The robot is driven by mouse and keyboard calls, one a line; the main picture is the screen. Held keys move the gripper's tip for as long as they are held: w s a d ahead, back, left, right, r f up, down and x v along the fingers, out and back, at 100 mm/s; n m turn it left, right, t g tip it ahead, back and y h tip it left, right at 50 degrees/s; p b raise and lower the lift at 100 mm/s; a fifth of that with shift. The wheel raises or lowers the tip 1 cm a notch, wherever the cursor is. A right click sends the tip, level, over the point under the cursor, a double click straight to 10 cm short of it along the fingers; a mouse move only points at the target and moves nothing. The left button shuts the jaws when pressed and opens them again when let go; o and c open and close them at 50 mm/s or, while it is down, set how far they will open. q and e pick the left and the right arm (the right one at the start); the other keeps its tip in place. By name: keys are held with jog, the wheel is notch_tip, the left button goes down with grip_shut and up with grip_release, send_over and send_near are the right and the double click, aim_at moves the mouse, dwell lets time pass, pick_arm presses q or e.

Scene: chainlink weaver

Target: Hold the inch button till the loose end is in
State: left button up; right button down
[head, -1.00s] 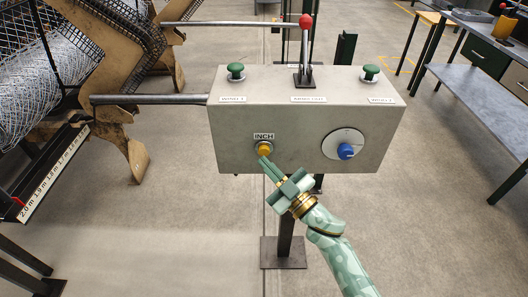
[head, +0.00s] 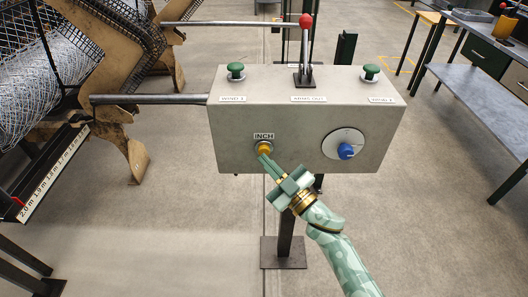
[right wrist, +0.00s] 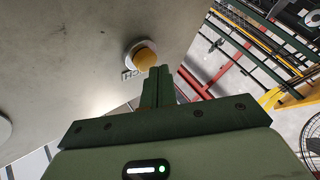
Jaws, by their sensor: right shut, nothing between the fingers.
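The yellow inch button (head: 264,148) is on the front of the grey control box (head: 230,150), under an INCH label. My right gripper (head: 265,160) is shut and empty, its fingertips at the lower edge of the button. In the right wrist view the shut fingers (right wrist: 158,75) reach up to the yellow button (right wrist: 146,60); whether they press it in I cannot tell. The rolled wire mesh (head: 45,65) is on the machine at the left; I cannot make out a loose end. My left gripper is not in view.
The box also has a blue knob (head: 346,151), two green buttons (head: 236,70) and a red-topped lever (head: 306,22). A length scale (head: 55,172) runs along the machine. A grey workbench (head: 490,90) stands at the right.

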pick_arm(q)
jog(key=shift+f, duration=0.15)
pick_arm(e)
jog(key=shift+w, duration=0.5)
dwell(2.9)
jog(key=shift+s, duration=0.1)
dwell(0.6)
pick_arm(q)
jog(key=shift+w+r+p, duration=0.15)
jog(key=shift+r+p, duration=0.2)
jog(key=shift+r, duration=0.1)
pick_arm(e)
jog(key=shift+s, duration=0.75)
pick_arm(q)
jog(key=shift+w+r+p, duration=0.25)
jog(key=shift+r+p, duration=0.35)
jog(key=shift+p, duration=0.05)
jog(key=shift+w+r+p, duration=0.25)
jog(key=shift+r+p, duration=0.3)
jog(key=shift+p, duration=0.05)
pick_arm(e)
jog(key=shift+s, duration=2.55)
